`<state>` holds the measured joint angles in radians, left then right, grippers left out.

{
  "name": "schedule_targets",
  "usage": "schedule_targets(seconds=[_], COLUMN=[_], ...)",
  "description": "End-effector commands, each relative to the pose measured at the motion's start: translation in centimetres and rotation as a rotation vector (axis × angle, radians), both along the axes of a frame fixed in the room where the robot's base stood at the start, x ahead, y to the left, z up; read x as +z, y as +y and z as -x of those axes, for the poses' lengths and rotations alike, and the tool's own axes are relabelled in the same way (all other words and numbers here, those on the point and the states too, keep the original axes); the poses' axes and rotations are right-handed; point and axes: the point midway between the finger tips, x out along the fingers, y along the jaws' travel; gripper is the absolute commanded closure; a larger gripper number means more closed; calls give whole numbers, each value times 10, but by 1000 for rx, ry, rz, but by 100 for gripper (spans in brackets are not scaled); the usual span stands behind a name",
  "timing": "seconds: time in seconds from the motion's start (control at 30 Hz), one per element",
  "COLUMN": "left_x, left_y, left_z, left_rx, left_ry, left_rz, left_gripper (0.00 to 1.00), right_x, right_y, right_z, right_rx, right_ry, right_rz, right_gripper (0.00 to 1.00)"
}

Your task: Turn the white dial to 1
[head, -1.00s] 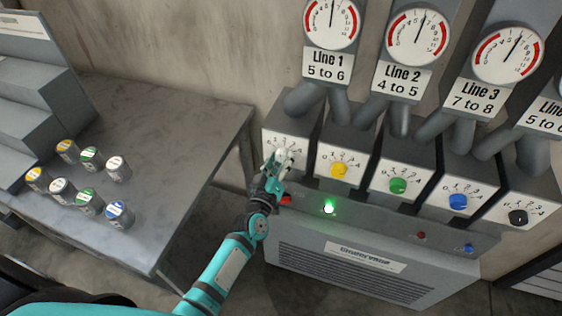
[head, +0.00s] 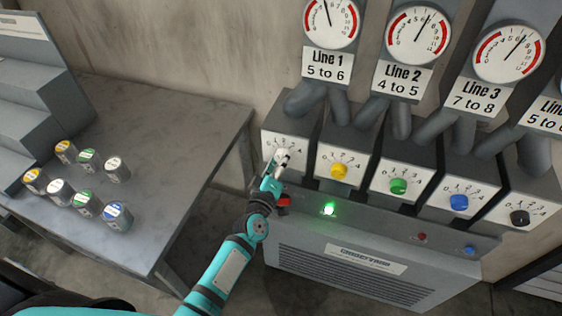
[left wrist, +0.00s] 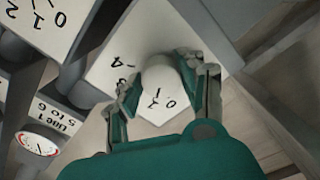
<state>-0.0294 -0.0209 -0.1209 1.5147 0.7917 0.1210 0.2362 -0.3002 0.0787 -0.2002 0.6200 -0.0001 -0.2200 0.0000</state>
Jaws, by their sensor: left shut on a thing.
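The white dial (head: 282,154) sits on the leftmost control box under the Line 1 gauge (head: 331,22). My left gripper (head: 279,162) is shut on it. In the left wrist view the white knob (left wrist: 160,73) is between the two fingers of the gripper (left wrist: 164,78), against the numbered white plate (left wrist: 115,52). Printed numbers show around the knob, but I cannot make out where its pointer stands. The Line 1 needle points up and slightly left. The Line 1 sign (head: 328,67) reads "5 to 6". My right gripper is not in view.
Yellow (head: 339,171), green (head: 398,186), blue (head: 459,203) and black (head: 520,218) dials stand in a row to the right. A lit green lamp (head: 329,209) and a red part (head: 284,201) are below. A grey table (head: 165,150) at left holds several small cans.

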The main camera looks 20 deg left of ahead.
Motion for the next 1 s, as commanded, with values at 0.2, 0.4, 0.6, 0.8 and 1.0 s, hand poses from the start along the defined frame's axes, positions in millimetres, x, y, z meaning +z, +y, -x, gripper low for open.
schedule_targets(seconds=[0.2,0.4,0.6,0.8,1.0], left_x=[-1,-1,0,-2,-2], left_y=[0,0,0,1,2], left_z=[0,0,0,15,57], left_rx=[1,1,0,0,0], left_ry=[2,2,1,2,4], left_rz=[-1,-1,-1,-2,-2], left_gripper=[58,36,36,36,36], right_x=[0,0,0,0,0], right_y=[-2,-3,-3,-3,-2], right_z=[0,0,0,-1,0], right_rx=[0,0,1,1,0], right_ry=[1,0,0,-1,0], right_rz=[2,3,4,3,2], right_gripper=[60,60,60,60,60])
